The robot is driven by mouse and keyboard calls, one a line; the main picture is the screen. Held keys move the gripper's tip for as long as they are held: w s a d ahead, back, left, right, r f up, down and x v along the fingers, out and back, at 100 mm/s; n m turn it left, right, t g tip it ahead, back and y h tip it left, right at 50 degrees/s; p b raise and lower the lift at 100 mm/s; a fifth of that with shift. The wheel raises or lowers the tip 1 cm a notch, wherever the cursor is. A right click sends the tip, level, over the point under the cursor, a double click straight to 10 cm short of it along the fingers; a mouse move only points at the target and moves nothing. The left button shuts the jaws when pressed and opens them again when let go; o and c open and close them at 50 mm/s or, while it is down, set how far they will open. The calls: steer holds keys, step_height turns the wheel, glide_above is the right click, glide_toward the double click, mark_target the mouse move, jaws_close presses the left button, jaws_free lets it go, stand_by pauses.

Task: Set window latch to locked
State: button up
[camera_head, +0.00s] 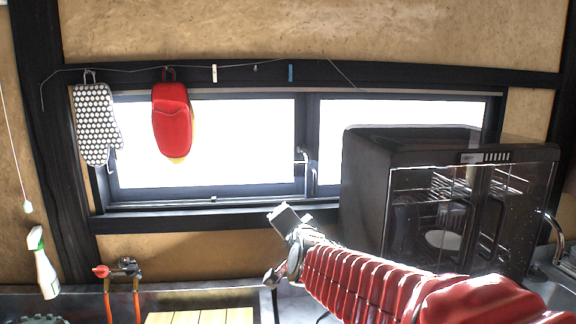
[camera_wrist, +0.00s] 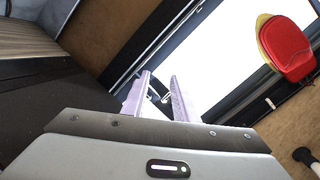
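The window latch (camera_head: 304,160) is a small grey metal handle on the middle upright of the sliding window (camera_head: 210,150), at the meeting of its two panes. In the wrist view a small pale latch piece (camera_wrist: 166,98) shows beyond and between my fingers, against the dark frame.
A black glass-fronted cabinet (camera_head: 372,190) stands close to the right of my gripper. A red mitt (camera_head: 172,120) and a dotted mitt (camera_head: 96,125) hang on a wire at the upper left. A spray bottle (camera_head: 45,268) and red-handled taps (camera_head: 102,271) are lower left.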

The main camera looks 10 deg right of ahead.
steer(key=w+d+r+m+t+h, duration=0.1)
steer(key=w+m+t+h, duration=0.3)
steer(key=w+m+h, duration=0.6)
steer(key=shift+w+d+r+m+t, duration=0.15)
steer(key=shift+w+r+m+t, duration=0.2)
steer(key=shift+w+m, duration=1.4)
steer(key=shift+s+d+m, duration=0.1)
steer(key=shift+s+m, duration=0.4)
steer(key=shift+m, duration=0.05)
steer(key=shift+x, duration=6.8)
steer(key=shift+c, duration=0.6)
jaws_close()
steer(key=shift+d, duration=0.1)
